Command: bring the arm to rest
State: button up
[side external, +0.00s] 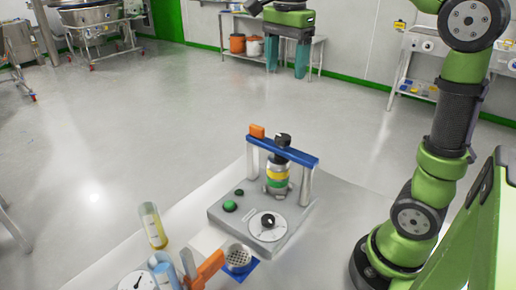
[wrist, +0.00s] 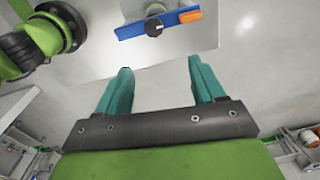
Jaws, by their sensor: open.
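My gripper (side external: 286,72) hangs high in the upper middle of the side view, its teal fingers pointing down and spread apart. In the wrist view my gripper (wrist: 160,65) shows its two teal fingers wide apart with nothing between them. It is clear of everything on the table. The grey bench device (side external: 262,207) stands on the table, with a blue crossbar (side external: 292,152) on two posts and a yellow-banded part beneath it. The blue crossbar also shows in the wrist view (wrist: 133,30), beyond the fingertips.
The pale table (side external: 335,215) also holds a yellow-filled vial (side external: 153,226), a blue-capped vial (side external: 163,271), an orange block (side external: 209,268) and a perforated metal cup (side external: 237,258). Steel equipment (side external: 95,25) stands at the back left. The floor between is open.

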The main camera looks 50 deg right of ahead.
jog(key=s+a+f+n+t+y, duration=0.2)
jog(key=s+a+f+n+t, duration=0.4)
jog(key=s+a+f+n, duration=0.3)
notch_tip(320, 180, down, 3)
jog(key=n, duration=0.6)
jog(key=shift+s+t, duration=0.35)
jog(key=shift+t, duration=0.05)
